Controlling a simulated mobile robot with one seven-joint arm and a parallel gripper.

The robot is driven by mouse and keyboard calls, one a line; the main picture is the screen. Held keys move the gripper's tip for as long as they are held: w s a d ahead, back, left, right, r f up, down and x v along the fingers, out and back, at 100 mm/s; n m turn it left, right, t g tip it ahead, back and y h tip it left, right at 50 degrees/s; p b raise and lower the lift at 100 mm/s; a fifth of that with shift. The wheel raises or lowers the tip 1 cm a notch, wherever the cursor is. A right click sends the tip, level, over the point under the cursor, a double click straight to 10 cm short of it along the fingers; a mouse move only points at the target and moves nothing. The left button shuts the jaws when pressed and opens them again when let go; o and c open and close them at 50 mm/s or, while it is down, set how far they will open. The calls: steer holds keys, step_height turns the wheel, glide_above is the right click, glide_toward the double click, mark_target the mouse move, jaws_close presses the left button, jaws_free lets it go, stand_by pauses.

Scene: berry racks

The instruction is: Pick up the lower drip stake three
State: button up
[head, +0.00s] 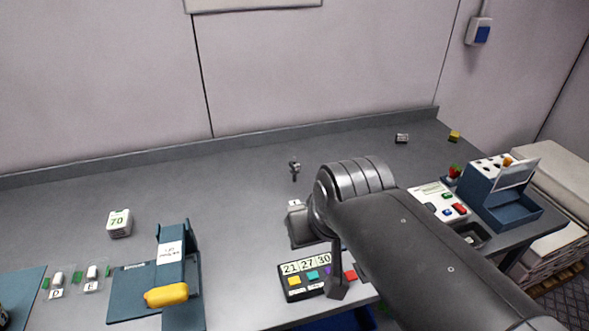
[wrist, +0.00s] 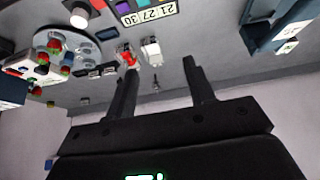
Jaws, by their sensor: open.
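I cannot make out any drip stake marked three for certain. A small grey upright piece (head: 295,168) stands alone on the bench in the head view; it is too small to identify. My gripper (wrist: 158,67) is open and empty in the wrist view, its two dark fingers apart. Beyond the fingertips are a small red piece (wrist: 127,56) and a white piece (wrist: 151,50). In the head view my arm hides most of the gripper and part of the bench beneath it.
A panel reading 21 27 30 (head: 305,264) with coloured squares lies near the front edge. A blue stand (head: 170,272) with a yellow piece (head: 166,295) is left. A white block marked 70 (head: 119,223) and a blue box (head: 497,186) flank the bench. The back middle is mostly clear.

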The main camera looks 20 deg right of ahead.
steer(key=w+d+r, duration=0.1)
steer(key=w+r, duration=0.1)
steer(key=w, duration=0.8)
steer(key=n+g+y, duration=0.1)
steer(key=n, duration=0.2)
glide_toward(295, 163)
step_height(295, 163, down, 2)
steer(key=x, duration=0.5)
steer(key=shift+a, duration=0.1)
steer(key=shift+w+x, duration=0.2)
steer(key=shift+x, duration=2.5)
steer(key=shift+a+r, duration=0.1)
steer(key=shift+c, duration=0.3)
steer(key=c, duration=1)
steer(key=shift+r, duration=0.15)
